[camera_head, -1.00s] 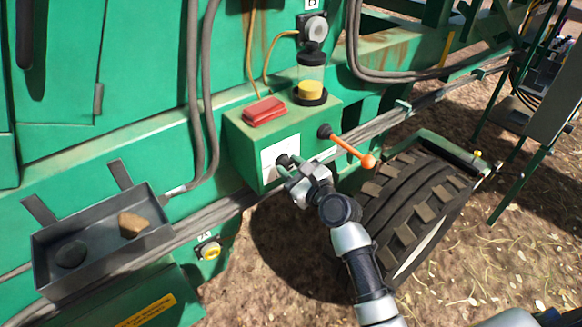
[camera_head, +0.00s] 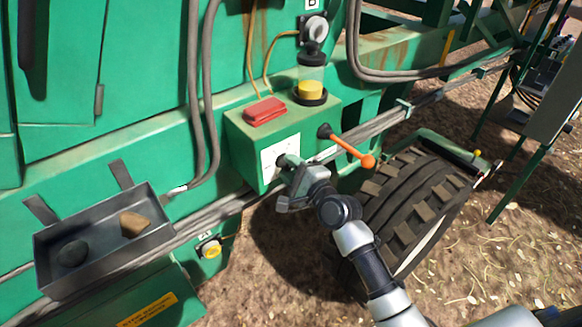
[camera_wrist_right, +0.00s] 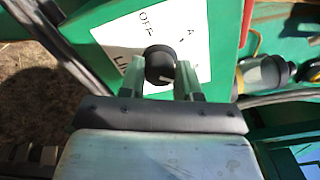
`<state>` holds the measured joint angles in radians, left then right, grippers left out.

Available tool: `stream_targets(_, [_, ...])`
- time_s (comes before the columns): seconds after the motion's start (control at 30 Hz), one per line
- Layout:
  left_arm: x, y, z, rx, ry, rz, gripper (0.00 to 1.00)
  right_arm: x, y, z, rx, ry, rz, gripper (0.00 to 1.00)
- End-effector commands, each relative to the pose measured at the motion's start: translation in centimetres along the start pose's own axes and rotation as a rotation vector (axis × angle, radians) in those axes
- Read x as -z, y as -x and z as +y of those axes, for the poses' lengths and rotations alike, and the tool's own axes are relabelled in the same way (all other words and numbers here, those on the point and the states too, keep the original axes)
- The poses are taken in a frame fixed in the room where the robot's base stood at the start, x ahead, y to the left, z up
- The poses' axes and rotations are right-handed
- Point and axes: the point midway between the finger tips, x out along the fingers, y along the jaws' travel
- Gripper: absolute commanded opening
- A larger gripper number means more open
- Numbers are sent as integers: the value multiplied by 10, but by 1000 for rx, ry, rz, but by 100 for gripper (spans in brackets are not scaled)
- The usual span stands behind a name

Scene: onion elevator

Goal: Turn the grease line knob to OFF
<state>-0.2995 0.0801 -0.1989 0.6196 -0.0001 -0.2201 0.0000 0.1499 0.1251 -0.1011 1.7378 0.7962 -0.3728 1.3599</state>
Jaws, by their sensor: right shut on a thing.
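The grease line knob (camera_wrist_right: 159,64) is a round black knob with a pale mark on its lower right side in the right wrist view. It sits on a white label plate (camera_wrist_right: 204,48) marked "OFF" and "A", on the front of a green box (camera_head: 245,148). My right gripper (camera_wrist_right: 160,77) is shut on the knob, one finger at each side. In the head view my right gripper (camera_head: 289,170) covers most of the knob. My left gripper is not in view.
An orange-tipped lever (camera_head: 350,149) sticks out just right of the knob. A red block (camera_head: 265,111) and a clear cup with yellow grease (camera_head: 311,84) stand on the box. A large tyre (camera_head: 415,205) is close to my right arm. A grey tray (camera_head: 105,262) hangs at left.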

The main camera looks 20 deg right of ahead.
Motion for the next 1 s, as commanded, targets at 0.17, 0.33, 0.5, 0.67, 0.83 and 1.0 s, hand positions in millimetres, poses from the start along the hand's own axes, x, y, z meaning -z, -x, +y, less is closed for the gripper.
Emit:
stream_targets(0.17, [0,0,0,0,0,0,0,0,0,1,-2,170,-1,9])
stream_targets(0.33, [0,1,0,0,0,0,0,0,0,1,-2,332,-1,9])
stream_targets(0.5, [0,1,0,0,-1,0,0,0,0,1,-2,494,-1,9])
stream_targets(0.67, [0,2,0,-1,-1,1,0,0,0,2,-3,645,-1,9])
stream_targets(0.83, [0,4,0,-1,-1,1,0,1,0,2,-2,806,-1,9])
stream_targets(1.0, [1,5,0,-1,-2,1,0,1,0,2,-3,968,-2,9])
